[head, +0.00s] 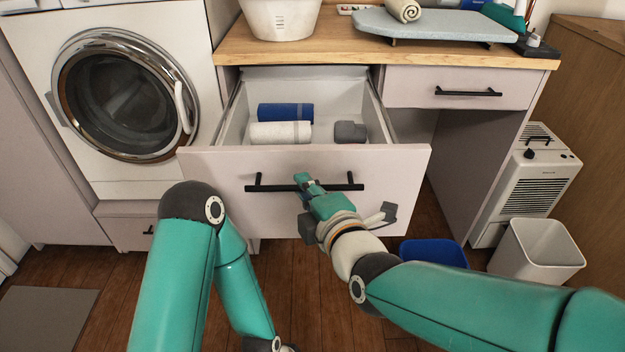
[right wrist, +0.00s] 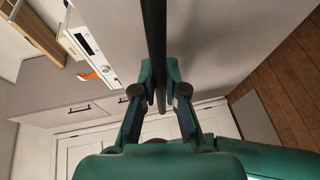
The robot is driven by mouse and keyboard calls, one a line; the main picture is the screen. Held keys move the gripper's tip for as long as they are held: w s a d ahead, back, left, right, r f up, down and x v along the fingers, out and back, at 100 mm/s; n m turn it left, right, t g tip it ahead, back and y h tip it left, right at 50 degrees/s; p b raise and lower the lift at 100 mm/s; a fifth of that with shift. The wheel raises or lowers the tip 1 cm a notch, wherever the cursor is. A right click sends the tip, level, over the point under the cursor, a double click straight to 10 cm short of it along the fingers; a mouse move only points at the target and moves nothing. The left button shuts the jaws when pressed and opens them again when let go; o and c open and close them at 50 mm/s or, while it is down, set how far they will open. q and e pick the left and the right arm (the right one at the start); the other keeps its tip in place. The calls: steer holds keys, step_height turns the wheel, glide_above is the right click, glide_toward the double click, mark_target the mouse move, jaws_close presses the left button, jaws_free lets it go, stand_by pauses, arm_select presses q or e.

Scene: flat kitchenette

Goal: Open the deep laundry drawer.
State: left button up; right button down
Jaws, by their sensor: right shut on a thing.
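The deep laundry drawer (head: 400,165) is pulled well out from under the wooden counter in the head view. Inside it lie a rolled blue towel (head: 285,112), a rolled white towel (head: 280,132) and a small grey roll (head: 350,131). Its black bar handle (head: 340,187) runs across the front. My right gripper (head: 308,185) is shut on this handle near its middle. In the right wrist view the handle (right wrist: 154,40) passes between the fingers of the right gripper (right wrist: 160,80). My left arm shows at lower left in the head view, but its gripper is not visible.
A front-loading washer (head: 125,95) stands left of the drawer. A shallower drawer (head: 460,88) at right is closed. A blue bin (head: 433,253), a white bin (head: 537,252) and a white appliance (head: 525,185) stand on the floor at right. A white basket (head: 280,18) sits on the counter.

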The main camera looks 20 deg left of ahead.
steer(key=shift+s+f, duration=0.15)
steer(key=shift+f, duration=0.15)
steer(key=c, duration=1.2)
jaws_free()
steer(key=shift+r, duration=0.1)
steer(key=shift+r, duration=0.1)
steer(key=v, duration=1.2)
